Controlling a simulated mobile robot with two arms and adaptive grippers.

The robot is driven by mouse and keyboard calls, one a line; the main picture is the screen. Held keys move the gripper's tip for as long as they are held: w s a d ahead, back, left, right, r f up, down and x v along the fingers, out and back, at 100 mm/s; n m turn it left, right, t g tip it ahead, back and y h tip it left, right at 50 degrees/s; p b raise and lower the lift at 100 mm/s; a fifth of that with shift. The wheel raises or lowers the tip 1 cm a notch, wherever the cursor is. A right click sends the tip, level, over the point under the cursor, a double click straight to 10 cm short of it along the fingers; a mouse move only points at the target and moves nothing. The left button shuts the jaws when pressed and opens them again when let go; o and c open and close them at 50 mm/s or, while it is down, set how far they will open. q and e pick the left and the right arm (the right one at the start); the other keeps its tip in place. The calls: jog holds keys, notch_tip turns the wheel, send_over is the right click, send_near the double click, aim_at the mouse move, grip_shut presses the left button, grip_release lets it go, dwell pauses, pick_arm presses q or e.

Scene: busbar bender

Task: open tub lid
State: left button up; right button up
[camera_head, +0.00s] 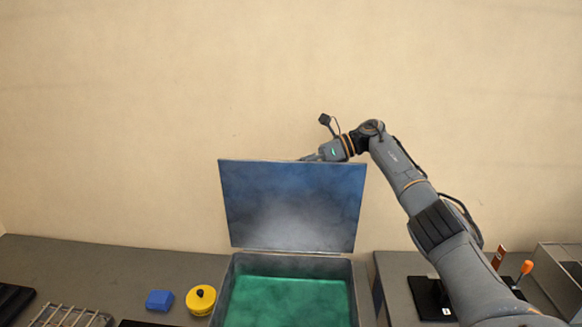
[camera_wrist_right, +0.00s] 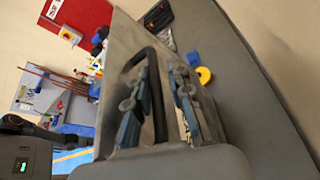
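The tub (camera_head: 362,290) stands on the worktop at bottom centre in the head view, green inside. Its grey-blue lid (camera_head: 290,205) stands raised, nearly upright, at the tub's back edge, so the tub is open. My right gripper (camera_head: 308,157) is at the lid's top edge, right of its middle, mostly hidden behind the lid. In the right wrist view, the fingers of my right gripper (camera_wrist_right: 160,112) are spread apart, close to a grey panel and a dark loop-shaped part. Contact with the lid is unclear. My left gripper is not in view.
A blue block (camera_head: 159,300) and a yellow round container (camera_head: 201,299) sit left of the tub. A wire rack (camera_head: 70,317) is at the lower left. An orange-handled tool (camera_head: 525,268) stands at the right. The plain wall is behind.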

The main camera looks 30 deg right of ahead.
jog(key=shift+r, duration=0.1)
jog(key=v, duration=0.7)
jog(key=shift+d, duration=0.15)
jog(key=shift+s, duration=0.1)
